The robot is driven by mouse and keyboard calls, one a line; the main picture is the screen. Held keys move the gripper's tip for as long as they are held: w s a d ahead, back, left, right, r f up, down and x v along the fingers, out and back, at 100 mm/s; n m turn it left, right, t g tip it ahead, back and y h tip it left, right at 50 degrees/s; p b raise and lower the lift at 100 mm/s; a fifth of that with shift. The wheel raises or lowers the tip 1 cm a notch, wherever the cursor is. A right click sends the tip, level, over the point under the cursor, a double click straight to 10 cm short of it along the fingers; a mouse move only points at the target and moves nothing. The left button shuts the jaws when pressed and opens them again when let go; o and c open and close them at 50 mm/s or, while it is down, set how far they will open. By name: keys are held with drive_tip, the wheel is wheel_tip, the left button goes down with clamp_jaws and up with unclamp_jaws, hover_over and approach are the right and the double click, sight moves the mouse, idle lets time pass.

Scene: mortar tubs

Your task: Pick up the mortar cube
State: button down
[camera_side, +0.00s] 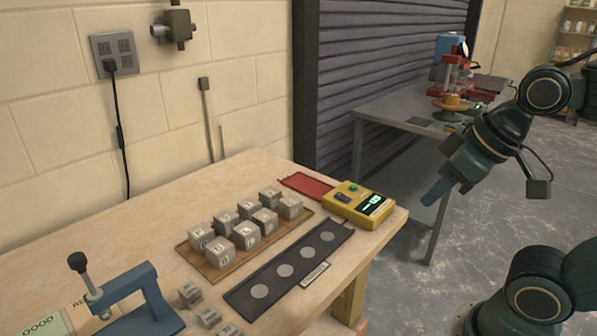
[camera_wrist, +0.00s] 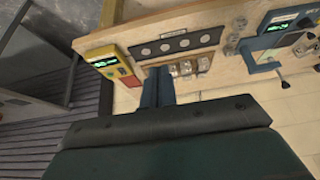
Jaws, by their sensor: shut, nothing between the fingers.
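Several grey mortar cubes (camera_side: 247,235) with dark markings stand in rows on a shallow wooden tray (camera_side: 222,275) on the table. A few more grey cubes (camera_side: 190,292) lie loose nearer the front. My gripper (camera_side: 436,192) is in the air off the table's right end, well apart from all cubes. In the wrist view my gripper's blue fingers (camera_wrist: 158,88) are together with nothing held. The tray cubes (camera_wrist: 186,67) show just beyond them, partly hidden. Which cube the task means cannot be told.
A yellow meter (camera_side: 358,205) with a green display sits at the table's right corner, beside a red tray (camera_side: 306,184). A black strip with pale discs (camera_side: 284,271) lies in front of the cubes. A blue clamp frame (camera_side: 148,290) stands at front left. The table's back left is clear.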

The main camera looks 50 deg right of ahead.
drive_tip(key=c, duration=1)
unclamp_jaws()
drive_tip(key=shift+o, duration=0.2)
